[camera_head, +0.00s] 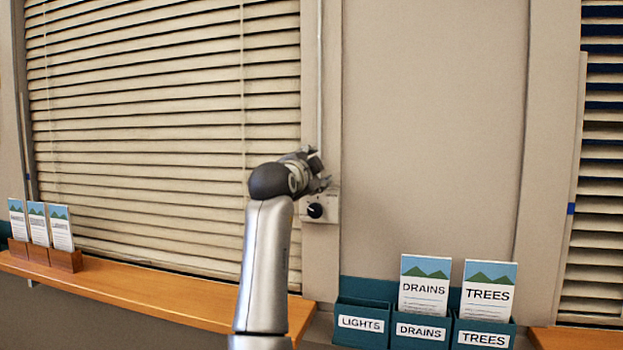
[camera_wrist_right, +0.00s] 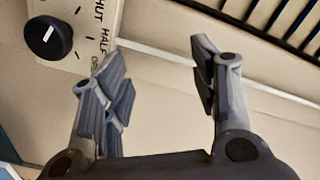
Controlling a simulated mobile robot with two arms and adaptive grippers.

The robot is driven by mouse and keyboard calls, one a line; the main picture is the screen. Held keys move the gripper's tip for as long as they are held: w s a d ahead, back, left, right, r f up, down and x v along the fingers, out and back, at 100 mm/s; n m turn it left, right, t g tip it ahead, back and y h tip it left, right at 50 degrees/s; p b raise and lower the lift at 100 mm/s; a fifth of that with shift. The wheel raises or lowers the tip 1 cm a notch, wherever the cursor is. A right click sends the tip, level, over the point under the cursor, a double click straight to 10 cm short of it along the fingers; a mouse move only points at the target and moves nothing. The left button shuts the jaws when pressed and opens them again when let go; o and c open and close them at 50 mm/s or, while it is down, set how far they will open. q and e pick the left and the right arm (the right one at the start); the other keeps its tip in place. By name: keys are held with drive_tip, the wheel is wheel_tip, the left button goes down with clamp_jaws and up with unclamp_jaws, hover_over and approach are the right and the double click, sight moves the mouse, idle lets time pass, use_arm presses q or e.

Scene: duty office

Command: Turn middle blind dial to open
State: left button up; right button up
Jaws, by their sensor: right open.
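A black round dial (camera_head: 316,210) sits on a pale control plate (camera_head: 332,213) on the wall strip right of a large blind (camera_head: 150,120), whose slats look closed. In the right wrist view the dial (camera_wrist_right: 48,38) is at the upper left; its white mark slants up and right. The plate's lettering reads "HUT" and "HALF", with further lettering partly hidden by a finger. My right gripper (camera_head: 318,172) is just above the dial in the head view. Its fingers (camera_wrist_right: 155,70) are open and empty, apart from the dial. My left gripper is not in view.
A wooden sill (camera_head: 150,300) with leaflet holders (camera_head: 65,260) runs below the blind. Teal leaflet boxes (camera_head: 420,328) stand below and right of the dial. Another blind (camera_head: 600,180) with dark gaps is at the far right. The wall between is bare.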

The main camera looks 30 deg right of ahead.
drive_tip(key=m+p, duration=2.2)
drive_tip(key=m, duration=0.2)
approach(314, 212)
drive_tip(key=p+x, duration=0.2)
drive_tip(key=x, duration=0.5)
drive_tip(key=shift+w+d+r+p, duration=0.1)
drive_tip(key=shift+d+r+p, duration=0.05)
drive_tip(key=shift+d+p, duration=0.15)
drive_tip(key=shift+x, duration=0.9)
drive_tip(key=shift+a, duration=0.1)
drive_tip(key=shift+c, duration=0.4)
drive_tip(key=c, duration=1)
